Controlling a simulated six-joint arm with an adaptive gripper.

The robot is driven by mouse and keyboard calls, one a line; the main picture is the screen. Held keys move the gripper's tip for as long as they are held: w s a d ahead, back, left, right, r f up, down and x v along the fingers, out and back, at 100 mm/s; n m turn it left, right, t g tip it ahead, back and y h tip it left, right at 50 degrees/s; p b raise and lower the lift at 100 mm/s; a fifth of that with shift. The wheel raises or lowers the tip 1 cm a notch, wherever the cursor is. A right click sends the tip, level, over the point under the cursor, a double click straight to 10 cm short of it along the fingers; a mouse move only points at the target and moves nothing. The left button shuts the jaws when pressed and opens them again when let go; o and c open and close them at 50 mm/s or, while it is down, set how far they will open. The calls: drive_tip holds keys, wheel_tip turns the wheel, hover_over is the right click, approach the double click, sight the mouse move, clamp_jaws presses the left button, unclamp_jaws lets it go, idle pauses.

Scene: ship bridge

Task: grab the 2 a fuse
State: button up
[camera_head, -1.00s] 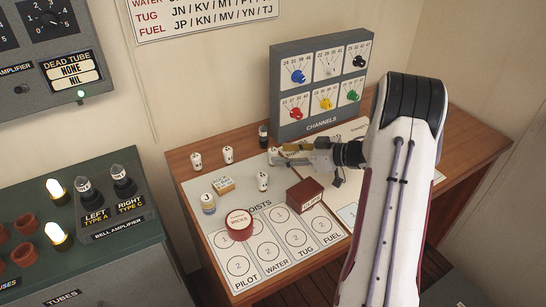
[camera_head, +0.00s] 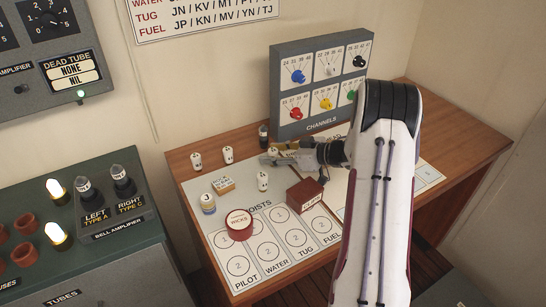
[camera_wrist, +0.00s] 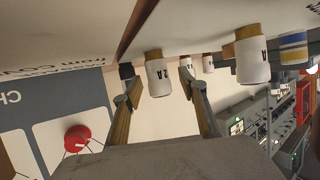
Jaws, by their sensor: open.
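In the wrist view a white fuse (camera_wrist: 158,80) with a tan end, its label ending in "2 A", stands between the two spread fingers of my gripper (camera_wrist: 157,72). The fingers are open, with a gap between them and the fuse's sides. In the head view my gripper (camera_head: 268,160) is low over the desk, left of the arm's end, and largely hides this fuse. Another white fuse (camera_wrist: 252,58) with a tan end stands outside the fingers to the right in the wrist view.
More white fuses (camera_head: 228,155) stand on the desk (camera_head: 180,168). A dark fuse (camera_head: 263,136) stands behind my gripper. A small box (camera_head: 223,184), a blue-banded roll (camera_head: 208,203), a red wicks tin (camera_head: 239,224) and a dark red box (camera_head: 305,196) are in front. The channels panel (camera_head: 322,70) stands behind.

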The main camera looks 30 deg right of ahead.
sight(274, 150)
idle(0.3)
clamp_jaws()
drive_tip(key=shift+r, duration=0.15)
drive_tip(key=shift+r, duration=4.85)
